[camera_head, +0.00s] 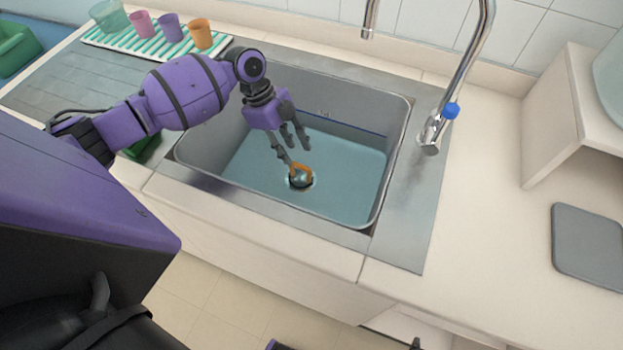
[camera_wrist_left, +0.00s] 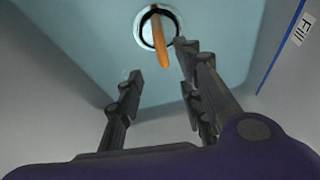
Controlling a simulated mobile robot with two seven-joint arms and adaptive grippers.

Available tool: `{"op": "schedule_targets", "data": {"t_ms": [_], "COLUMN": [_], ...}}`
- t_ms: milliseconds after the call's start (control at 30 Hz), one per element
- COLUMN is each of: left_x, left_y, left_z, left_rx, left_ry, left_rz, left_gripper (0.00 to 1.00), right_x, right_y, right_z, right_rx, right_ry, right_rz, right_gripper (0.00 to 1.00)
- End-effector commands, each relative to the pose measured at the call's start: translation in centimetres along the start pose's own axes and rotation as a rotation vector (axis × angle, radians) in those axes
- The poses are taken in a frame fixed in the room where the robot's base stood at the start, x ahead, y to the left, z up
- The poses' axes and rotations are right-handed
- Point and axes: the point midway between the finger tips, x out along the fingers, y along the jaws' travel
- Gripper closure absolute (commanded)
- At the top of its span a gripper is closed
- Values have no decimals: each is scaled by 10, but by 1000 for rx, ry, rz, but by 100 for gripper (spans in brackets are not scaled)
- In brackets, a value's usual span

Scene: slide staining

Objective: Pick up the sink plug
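The sink plug (camera_head: 300,177) sits at the drain in the floor of the sink, with an orange ring-shaped handle standing up from it. In the left wrist view the plug's orange handle (camera_wrist_left: 160,40) shows beyond my fingers, over a round drain with a dark rim. My left gripper (camera_head: 297,155) reaches down into the sink, just above and beside the plug. In the left wrist view my left gripper (camera_wrist_left: 160,70) has its fingers spread apart with nothing between the tips. My right gripper is not in view.
The steel sink (camera_head: 395,165) has walls around the gripper and bluish water or floor inside. A tap (camera_head: 435,130) stands at its right. Several cups stand on a striped mat (camera_head: 110,42) at back left. A grey board (camera_head: 588,245) lies on the right counter.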

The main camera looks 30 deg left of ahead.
Motion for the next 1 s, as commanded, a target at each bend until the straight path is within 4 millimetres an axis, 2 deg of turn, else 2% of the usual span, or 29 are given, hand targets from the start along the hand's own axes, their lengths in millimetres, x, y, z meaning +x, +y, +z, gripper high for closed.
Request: {"op": "schedule_targets", "data": {"t_ms": [367,633,933,1000], "left_x": [34,72,79,79], "left_y": [-2,-6,-6,-6], "left_z": [2,6,6,6], "left_rx": [-7,-7,-6,-6], "left_ry": [2,2,1,1], "left_rz": [-1,-1,-2,-1], "left_gripper": [66,66,66,72], "right_x": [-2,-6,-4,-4], "right_y": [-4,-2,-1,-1], "right_z": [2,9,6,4], "right_rx": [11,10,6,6], "right_ry": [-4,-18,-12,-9], "right_rz": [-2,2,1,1], "right_gripper": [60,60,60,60]}}
